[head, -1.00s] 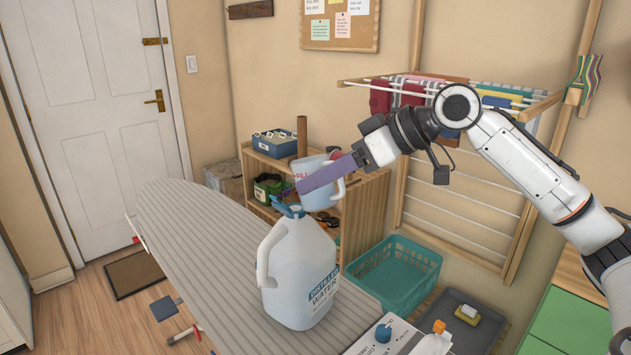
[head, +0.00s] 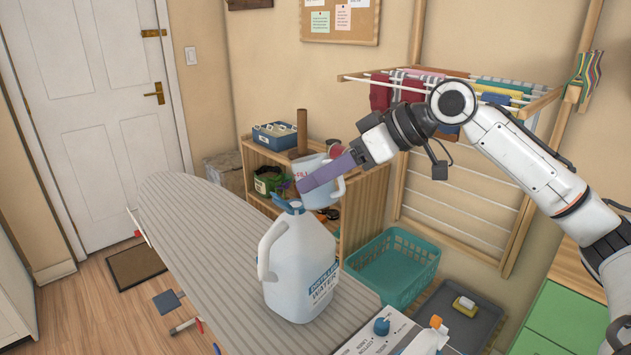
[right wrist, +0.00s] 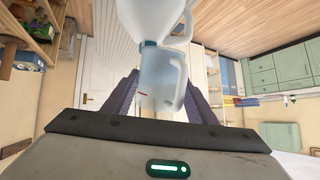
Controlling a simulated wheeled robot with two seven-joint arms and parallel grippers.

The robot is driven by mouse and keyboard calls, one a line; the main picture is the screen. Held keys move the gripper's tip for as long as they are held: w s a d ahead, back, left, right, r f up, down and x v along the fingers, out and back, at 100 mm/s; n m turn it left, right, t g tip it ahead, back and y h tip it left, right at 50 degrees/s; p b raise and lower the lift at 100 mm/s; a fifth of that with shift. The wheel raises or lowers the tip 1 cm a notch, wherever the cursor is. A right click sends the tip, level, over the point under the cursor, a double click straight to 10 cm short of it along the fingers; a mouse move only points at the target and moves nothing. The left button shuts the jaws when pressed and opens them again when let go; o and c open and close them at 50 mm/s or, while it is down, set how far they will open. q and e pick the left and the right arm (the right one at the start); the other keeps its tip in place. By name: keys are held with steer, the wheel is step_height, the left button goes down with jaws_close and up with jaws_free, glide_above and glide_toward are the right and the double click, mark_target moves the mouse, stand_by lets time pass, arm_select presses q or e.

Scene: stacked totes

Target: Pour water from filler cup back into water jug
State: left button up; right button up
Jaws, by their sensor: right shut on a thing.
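The water jug (head: 297,272) is a whitish plastic jug labelled "Distilled Water". It stands upright on the ironing board, its handle on the left. My right gripper (head: 308,184), with purple fingers, is shut on the filler cup (head: 322,194), a translucent cup with red marks and a side handle. The cup is held at the height of the jug's mouth and just behind it. In the right wrist view the cup (right wrist: 155,75) sits between the fingers, close to the jug's blue neck (right wrist: 150,43). I cannot tell whether they touch, or see any water stream. My left gripper is out of view.
The striped ironing board (head: 190,235) has clear room left of the jug. A wooden shelf (head: 365,205) stands behind, with a teal basket (head: 395,270) on the right. A box-like appliance (head: 375,340) and a spray bottle (head: 428,340) are at the front.

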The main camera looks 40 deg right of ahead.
steer(key=shift+r, duration=0.15)
steer(key=shift+p, duration=0.35)
steer(key=shift+g+p, duration=0.3)
steer(key=shift+p, duration=0.05)
steer(key=shift+f, duration=0.2)
steer(key=shift+r+g, duration=0.2)
steer(key=shift+g, duration=0.3)
stand_by(0.9)
steer(key=shift+m+g+h, duration=0.4)
steer(key=shift+g, duration=0.4)
stand_by(1.2)
steer(key=shift+w+g, duration=0.2)
steer(key=shift+g, duration=0.6)
stand_by(1.1)
